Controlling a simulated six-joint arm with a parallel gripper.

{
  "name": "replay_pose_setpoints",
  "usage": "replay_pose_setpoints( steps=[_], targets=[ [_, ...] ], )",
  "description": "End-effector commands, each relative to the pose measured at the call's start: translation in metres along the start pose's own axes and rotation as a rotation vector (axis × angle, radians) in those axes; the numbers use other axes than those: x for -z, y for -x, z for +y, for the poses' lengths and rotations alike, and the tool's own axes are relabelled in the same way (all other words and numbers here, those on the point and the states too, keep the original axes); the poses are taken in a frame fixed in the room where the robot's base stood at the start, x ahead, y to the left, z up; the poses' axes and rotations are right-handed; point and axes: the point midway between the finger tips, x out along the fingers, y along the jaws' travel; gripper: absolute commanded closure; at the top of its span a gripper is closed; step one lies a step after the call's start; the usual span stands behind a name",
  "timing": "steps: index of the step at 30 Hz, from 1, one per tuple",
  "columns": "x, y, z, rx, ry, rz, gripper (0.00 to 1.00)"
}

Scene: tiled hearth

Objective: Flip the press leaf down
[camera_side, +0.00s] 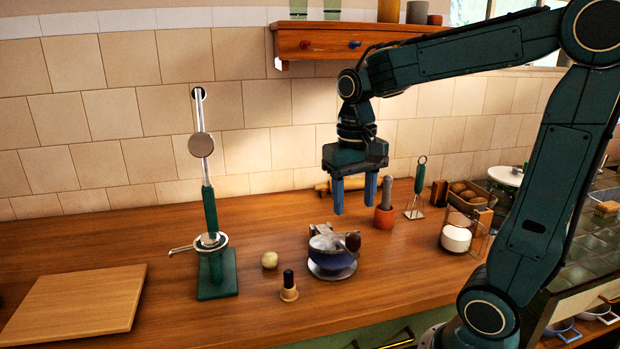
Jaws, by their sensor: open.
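A press with a green base (217,275) stands on the wooden counter left of centre, with a metal ring and a short side handle above the base. What looks like its leaf (201,144), a metal arm with a round disc and a green lower part, stands nearly upright against the tiled wall behind. My gripper (354,206) is open and empty, its two blue fingers pointing down. It is well to the right of the press and above the counter, touching nothing that I can see.
A rounded grey-blue item (331,261) on a round base sits below my gripper. A pale ball (269,260) and a black-topped stopper (289,286) lie between it and the press. A terracotta pot (384,217) stands behind. A wooden board (75,305) lies left; a shelf (350,42) hangs above.

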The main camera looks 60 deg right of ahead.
Motion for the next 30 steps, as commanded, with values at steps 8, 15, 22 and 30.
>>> replay_pose_setpoints(
  steps=[8, 15, 22, 30],
  targets=[
    [0.000, -0.044, 0.000, -0.002, 0.000, -0.004, 0.50],
    [0.000, -0.070, 0.000, -0.001, 0.000, -0.002, 0.50],
    [0.000, -0.080, 0.000, 0.000, 0.000, 0.001, 0.50],
    [0.000, -0.080, 0.000, 0.000, 0.000, 0.001, 0.50]
  ],
)
